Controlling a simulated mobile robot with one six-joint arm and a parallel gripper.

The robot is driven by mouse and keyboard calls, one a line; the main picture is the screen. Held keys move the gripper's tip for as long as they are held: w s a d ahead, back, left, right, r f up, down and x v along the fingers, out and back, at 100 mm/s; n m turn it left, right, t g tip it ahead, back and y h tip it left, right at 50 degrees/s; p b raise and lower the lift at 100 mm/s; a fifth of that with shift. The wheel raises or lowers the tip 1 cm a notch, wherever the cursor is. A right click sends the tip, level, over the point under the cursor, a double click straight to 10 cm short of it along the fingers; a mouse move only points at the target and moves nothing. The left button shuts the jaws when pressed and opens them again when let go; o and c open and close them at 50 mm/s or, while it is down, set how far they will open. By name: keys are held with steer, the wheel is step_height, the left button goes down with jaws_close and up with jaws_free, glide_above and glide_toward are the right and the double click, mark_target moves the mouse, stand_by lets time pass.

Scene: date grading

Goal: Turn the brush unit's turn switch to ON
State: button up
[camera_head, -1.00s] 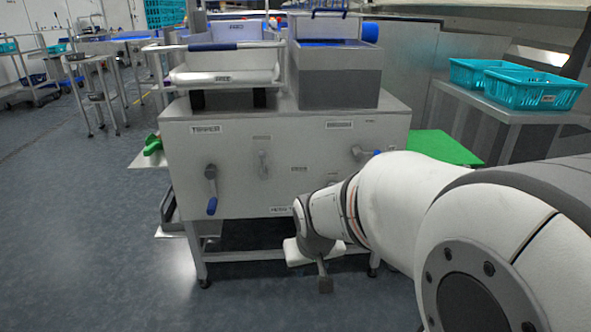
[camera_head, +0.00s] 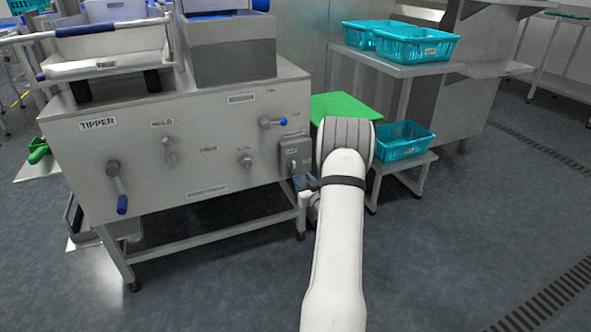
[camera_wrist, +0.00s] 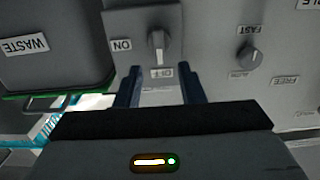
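The turn switch (camera_wrist: 158,47) is a grey knob on a grey box; its handle lies towards the OFF label (camera_wrist: 161,73), low in the wrist view. The ON label (camera_wrist: 121,45) is to the left of the knob there. The switch box (camera_head: 294,155) also shows on the right end of the machine front in the head view. My gripper (camera_wrist: 161,76) is open, its two dark fingers apart just below the knob in the wrist view, with nothing between them. My arm hides most of the gripper in the head view.
A speed knob (camera_wrist: 250,57) marked FAST sits right of the switch in the wrist view, and a WASTE bin (camera_wrist: 55,45) is at left. A teal crate (camera_head: 403,140) stands right of my arm.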

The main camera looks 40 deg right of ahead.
mark_target(295, 168)
steer(key=b+x, duration=0.2)
steer(key=x, duration=0.4)
steer(key=shift+w+d+f+b, duration=0.1)
steer(key=shift+w+d+b, duration=0.05)
steer(key=shift+w+b, duration=0.2)
steer(key=shift+w+d, duration=0.1)
steer(key=shift+w, duration=0.4)
jaws_close()
steer(key=shift+s+d+r, duration=0.1)
steer(key=shift+d+r, duration=0.05)
steer(key=shift+r, duration=0.05)
